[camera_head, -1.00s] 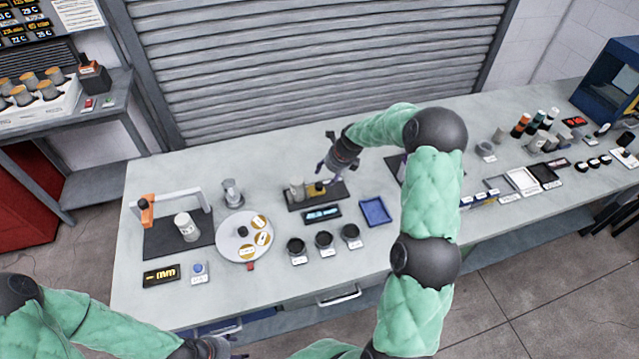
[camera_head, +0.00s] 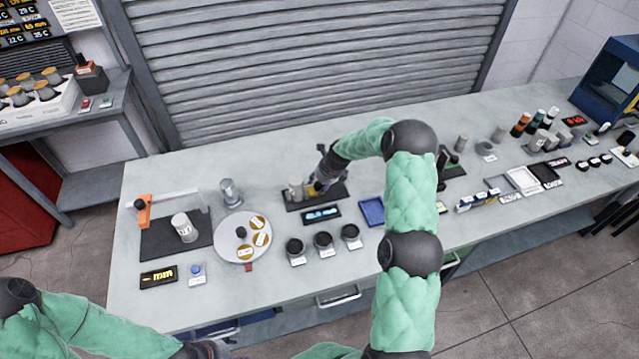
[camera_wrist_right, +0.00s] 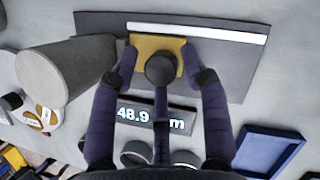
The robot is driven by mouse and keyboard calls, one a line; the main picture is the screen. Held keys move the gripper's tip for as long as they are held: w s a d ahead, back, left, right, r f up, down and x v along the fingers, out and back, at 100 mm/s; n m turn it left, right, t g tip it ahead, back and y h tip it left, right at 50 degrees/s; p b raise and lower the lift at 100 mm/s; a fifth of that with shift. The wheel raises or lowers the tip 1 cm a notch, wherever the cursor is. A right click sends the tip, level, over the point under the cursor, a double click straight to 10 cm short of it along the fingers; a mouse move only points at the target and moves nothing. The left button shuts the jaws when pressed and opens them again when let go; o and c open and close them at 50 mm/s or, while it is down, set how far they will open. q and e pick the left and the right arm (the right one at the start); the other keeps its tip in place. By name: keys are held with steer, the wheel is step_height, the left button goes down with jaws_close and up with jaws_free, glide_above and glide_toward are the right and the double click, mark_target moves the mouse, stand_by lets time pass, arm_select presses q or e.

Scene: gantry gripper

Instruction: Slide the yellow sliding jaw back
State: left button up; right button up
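The yellow sliding jaw (camera_wrist_right: 143,43) sits on a dark base plate (camera_wrist_right: 100,25) beside a white strip, in the upper middle of the right wrist view. In the head view the jaw (camera_head: 311,189) is partly hidden by my right gripper (camera_head: 318,185). My right gripper (camera_wrist_right: 160,62) reaches down with its purple fingers spread, one at each side of the jaw. I cannot tell whether they touch it. A dark round part covers the jaw's front middle. A grey cylinder (camera_wrist_right: 60,75) stands left of the jaw. My left gripper (camera_head: 212,348) is partly cut off at the bottom edge.
A display (camera_wrist_right: 150,116) reading 48.9 and a unit partly hidden lies in front of the plate. A blue tray (camera_head: 372,211) lies to the right. Several black cups (camera_head: 323,240) and a round white plate (camera_head: 228,252) stand nearby. Bare table lies behind the dark plate.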

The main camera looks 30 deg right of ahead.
jaws_close()
steer(key=d, duration=0.4)
steer(key=shift+s+d+r, duration=0.1)
steer(key=shift+s+r, duration=0.1)
steer(key=shift+s, duration=0.2)
steer(key=shift+o, duration=1.6)
jaws_free()
steer(key=shift+d+r, duration=0.1)
steer(key=shift+o, duration=0.6)
steer(key=shift+f, duration=0.2)
steer(key=v, duration=1.2)
